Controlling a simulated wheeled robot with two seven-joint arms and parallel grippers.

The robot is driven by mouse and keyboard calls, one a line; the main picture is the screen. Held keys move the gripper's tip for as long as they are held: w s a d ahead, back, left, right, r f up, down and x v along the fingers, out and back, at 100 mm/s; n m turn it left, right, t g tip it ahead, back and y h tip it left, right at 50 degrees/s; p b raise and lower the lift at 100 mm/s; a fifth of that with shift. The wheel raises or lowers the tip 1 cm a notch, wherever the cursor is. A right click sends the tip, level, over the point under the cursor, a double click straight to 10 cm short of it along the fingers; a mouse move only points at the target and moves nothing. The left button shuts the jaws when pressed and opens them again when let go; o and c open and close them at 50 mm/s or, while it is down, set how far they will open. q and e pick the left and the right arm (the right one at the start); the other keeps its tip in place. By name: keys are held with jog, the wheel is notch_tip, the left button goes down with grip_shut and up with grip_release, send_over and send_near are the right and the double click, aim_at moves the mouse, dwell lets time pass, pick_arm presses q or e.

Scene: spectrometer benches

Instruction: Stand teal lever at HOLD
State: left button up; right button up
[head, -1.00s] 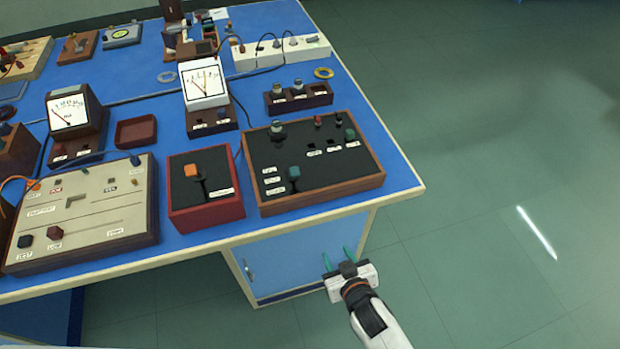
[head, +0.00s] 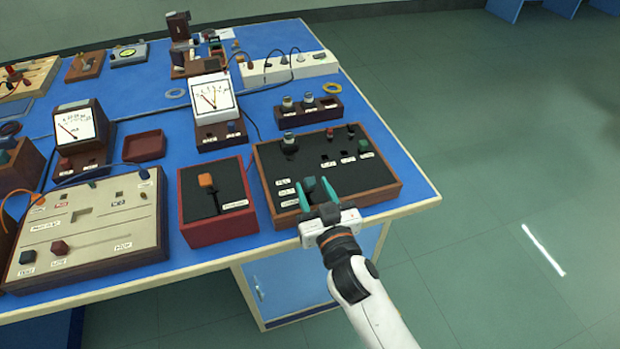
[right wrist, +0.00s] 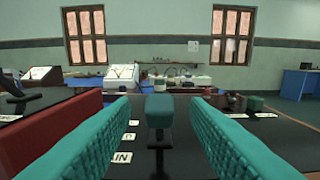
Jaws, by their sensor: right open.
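The teal lever (head: 310,184) stands on the dark top of the wood-framed box (head: 385,193) at the right of the bench. Its block-shaped knob also shows upright on a dark stem in the right wrist view (right wrist: 161,108). My right gripper (head: 313,188) is open, its teal fingers on either side of the knob. In the right wrist view, gaps show between the knob and both fingers (right wrist: 160,130). White labels stand left of the lever; one reads "IN" (right wrist: 122,158), and I cannot make out HOLD. My left gripper is out of view.
A red box with an orange-knobbed lever (head: 206,181) stands just left. A dark green knob (head: 363,146) and several small knobs sit farther back on the same box. A beige panel (head: 100,222) is at the left. Open floor lies right of the bench.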

aim_at(312, 185)
jog(key=shift+x, duration=1.55)
jog(key=shift+c, duration=0.3)
grip_shut()
jog(key=shift+r+p, duration=0.15)
jog(key=shift+p, duration=0.3)
jog(key=g+p, duration=0.1)
jog(key=p, duration=0.4)
jog(key=w+g+h+p, duration=0.1)
jog(key=g+p, duration=0.1)
jog(key=p, duration=0.3)
jog(key=w+r+g+p, duration=0.1)
jog(key=p, duration=0.4)
jog(key=shift+w+a+g+h, duration=0.1)
jog(key=shift+a+g+h, duration=0.2)
jog(key=shift+a, duration=0.05)
jog(key=shift+w+f+p, duration=0.1)
jog(key=shift+p, duration=0.2)
jog(key=shift+f+g, duration=0.2)
jog(key=shift+g, duration=0.2)
jog(key=shift+a, duration=0.1)
